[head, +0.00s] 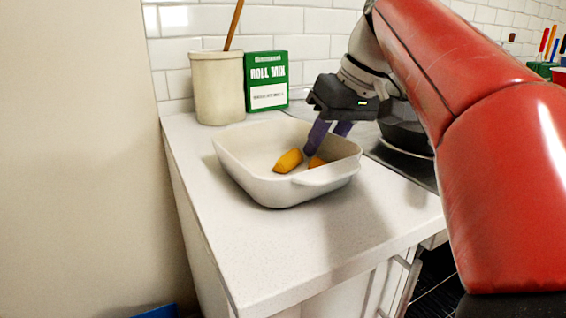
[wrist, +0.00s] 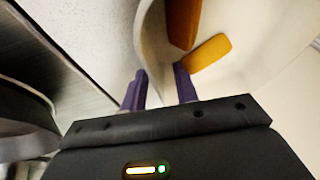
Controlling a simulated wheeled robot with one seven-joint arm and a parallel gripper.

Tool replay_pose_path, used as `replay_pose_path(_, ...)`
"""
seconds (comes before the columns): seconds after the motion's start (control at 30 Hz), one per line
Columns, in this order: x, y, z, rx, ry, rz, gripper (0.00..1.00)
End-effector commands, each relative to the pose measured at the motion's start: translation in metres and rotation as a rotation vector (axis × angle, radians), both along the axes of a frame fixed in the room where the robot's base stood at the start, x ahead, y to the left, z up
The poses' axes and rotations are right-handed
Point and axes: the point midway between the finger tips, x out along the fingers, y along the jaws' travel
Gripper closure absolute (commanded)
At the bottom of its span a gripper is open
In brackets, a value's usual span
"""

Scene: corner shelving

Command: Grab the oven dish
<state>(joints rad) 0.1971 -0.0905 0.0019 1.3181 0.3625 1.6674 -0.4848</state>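The oven dish (head: 265,190) is a white, rectangular dish with a handle on its near side, standing on the counter. It holds two orange-yellow pieces (head: 288,161). My gripper (head: 326,140) reaches down at the dish's back right side with its purple fingers apart. In the wrist view, the dish's wall (wrist: 150,40) runs up from between the fingers of my gripper (wrist: 160,72). One finger is inside the dish and the other is outside. A gap shows between the fingers, and I see no firm grip on the wall.
A cream crock (head: 217,90) with a wooden handle and a green roll mix box (head: 266,82) stand behind the dish. A dark pan (head: 404,135) sits on the stove to the right. The counter (head: 270,245) in front is clear.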

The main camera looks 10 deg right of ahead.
Motion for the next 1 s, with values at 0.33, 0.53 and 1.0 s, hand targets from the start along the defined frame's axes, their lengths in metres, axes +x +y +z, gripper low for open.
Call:
replay_pose_path(0.33,-0.0001,-0.0001,-0.0032,0.0,0.0,0.0,0.7)
replay_pose_path(0.53,-0.0001,-0.0001,-0.0042,0.0,0.0,0.0,0.82)
replay_pose_path(1.0,0.0,-0.0004,-0.0051,0.0,0.002,-0.001,1.0)
